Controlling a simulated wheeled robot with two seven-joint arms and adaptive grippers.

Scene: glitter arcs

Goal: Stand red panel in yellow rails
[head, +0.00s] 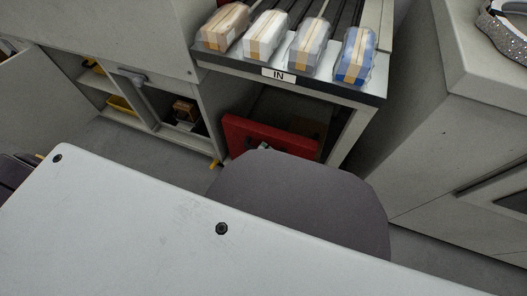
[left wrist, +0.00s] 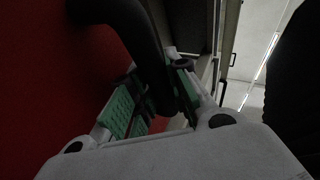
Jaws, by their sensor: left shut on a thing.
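The red panel (head: 240,132) is upright but tilted in the picture, under the front of the table marked IN. In the left wrist view its red face (left wrist: 50,80) fills the left side. My left gripper (left wrist: 155,98) has its green pads closed around a thick black curved handle (left wrist: 140,35) in front of the red face. In the head view only a small bit of the left gripper (head: 265,147) shows against the panel. A small yellow piece (head: 215,163) is on the floor by the panel's left lower corner; it may be a rail end. The panel's lower edge is hidden.
The IN table (head: 375,97) holds several wrapped packages. Grey cabinets (head: 110,90) with open shelves stand to the left. A large grey unit (head: 440,140) stands to the right. My own white and grey parts cover the lower picture. Grey floor shows left of the panel.

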